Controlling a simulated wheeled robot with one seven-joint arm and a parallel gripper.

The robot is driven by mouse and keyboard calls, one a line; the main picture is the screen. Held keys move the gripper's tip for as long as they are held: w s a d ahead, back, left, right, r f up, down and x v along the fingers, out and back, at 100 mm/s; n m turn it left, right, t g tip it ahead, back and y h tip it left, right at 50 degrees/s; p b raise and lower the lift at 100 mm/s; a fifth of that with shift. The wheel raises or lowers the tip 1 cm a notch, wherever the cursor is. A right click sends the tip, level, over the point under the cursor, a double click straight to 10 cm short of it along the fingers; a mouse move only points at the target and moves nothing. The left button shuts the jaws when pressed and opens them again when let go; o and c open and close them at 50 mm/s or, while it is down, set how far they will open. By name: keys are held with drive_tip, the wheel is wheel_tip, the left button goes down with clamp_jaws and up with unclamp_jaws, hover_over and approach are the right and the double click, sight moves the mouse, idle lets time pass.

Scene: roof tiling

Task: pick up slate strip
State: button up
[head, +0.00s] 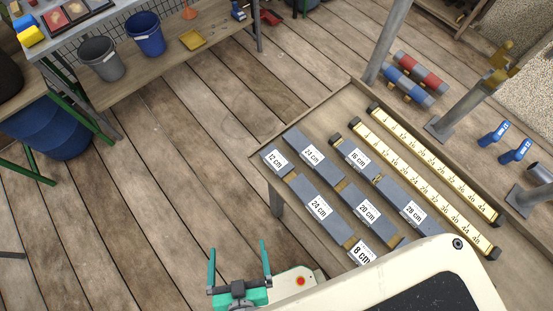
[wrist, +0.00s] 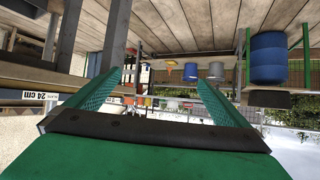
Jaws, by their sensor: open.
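Grey slate strips with white length labels lie on a low wooden table (head: 262,145) in the head view. They include a 12 cm strip (head: 268,152), a 24 cm strip (head: 299,139), another 24 cm strip (head: 306,188), a 16 cm strip (head: 346,147), a 20 cm strip (head: 354,197), a 28 cm strip (head: 403,200) and a partly hidden 8 cm strip (head: 362,253). My gripper (head: 239,262) is open and empty, left of the table and apart from the strips. In the wrist view my gripper (wrist: 160,95) shows its two green fingers spread, with nothing between them.
Two yellow measuring rulers (head: 435,165) lie along the table's right side. A metal post (head: 382,42) rises behind the table's far corner. Grey and blue buckets (head: 146,36) stand on a bench at the upper left. The plank floor (head: 180,150) is clear.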

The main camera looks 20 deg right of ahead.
drive_tip(key=w+a+f+m+g+h, duration=0.15)
drive_tip(key=w+a+m+g, duration=0.4)
drive_tip(key=w, duration=0.75)
wheel_tip(320, 180, up, 18)
drive_tip(key=m+g+y, duration=0.3)
drive_tip(key=m+g, duration=0.3)
hover_over(277, 160)
wheel_tip(277, 160, down, 10)
drive_tip(key=shift+f, duration=0.1)
drive_tip(key=shift+c, duration=0.6)
